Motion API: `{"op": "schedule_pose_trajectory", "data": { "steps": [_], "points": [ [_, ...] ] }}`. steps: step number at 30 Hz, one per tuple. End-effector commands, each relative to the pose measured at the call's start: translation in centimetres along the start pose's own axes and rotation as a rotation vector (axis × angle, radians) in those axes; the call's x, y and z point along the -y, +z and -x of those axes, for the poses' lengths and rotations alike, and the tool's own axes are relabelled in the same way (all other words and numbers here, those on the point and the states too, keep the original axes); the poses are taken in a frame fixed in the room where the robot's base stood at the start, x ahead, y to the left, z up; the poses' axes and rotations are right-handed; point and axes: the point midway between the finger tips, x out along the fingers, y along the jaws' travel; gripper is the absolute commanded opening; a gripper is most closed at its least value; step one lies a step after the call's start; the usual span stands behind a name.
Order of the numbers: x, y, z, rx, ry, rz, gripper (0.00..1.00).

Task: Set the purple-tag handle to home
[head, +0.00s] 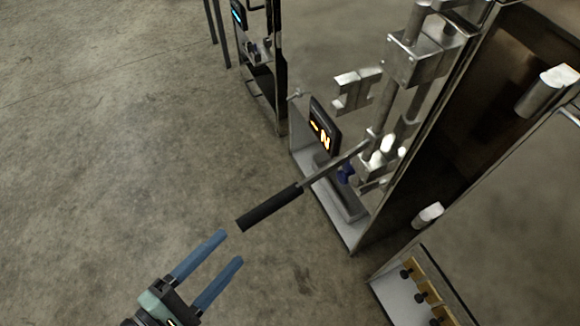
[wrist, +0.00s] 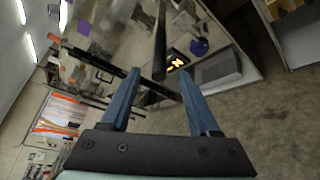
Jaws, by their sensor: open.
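A lever handle with a black grip (head: 270,208) and a thin metal shaft sticks out from the trailer's door hardware, pointing down-left. A small blue-purple tag (head: 346,172) shows near its inner end. My gripper (head: 231,247) is open and empty, with its blue fingers just short of the grip's outer end. In the wrist view, dark bars cross in front of and between the open fingers (wrist: 159,73); I cannot tell which is this handle's grip. A purple patch (wrist: 199,47) shows beyond the right finger, and another purple patch (wrist: 83,27) lies at upper left.
A dark sign with an orange "N" (head: 322,128) stands beside the handle's base. Metal brackets and upright lock rods (head: 415,60) are on the trailer door. Another trailer corner (head: 258,50) stands at the back and one at the lower right (head: 420,290). The concrete floor at left is clear.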

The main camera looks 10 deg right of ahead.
Motion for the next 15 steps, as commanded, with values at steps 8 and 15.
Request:
{"op": "schedule_pose_trajectory", "data": {
  "steps": [8,15],
  "points": [
    [0.3,0.1,-2.9,0.008,-0.002,0.003,0.62],
    [0.2,0.1,-8.1,0.007,-0.001,0.002,0.62]
  ]
}}
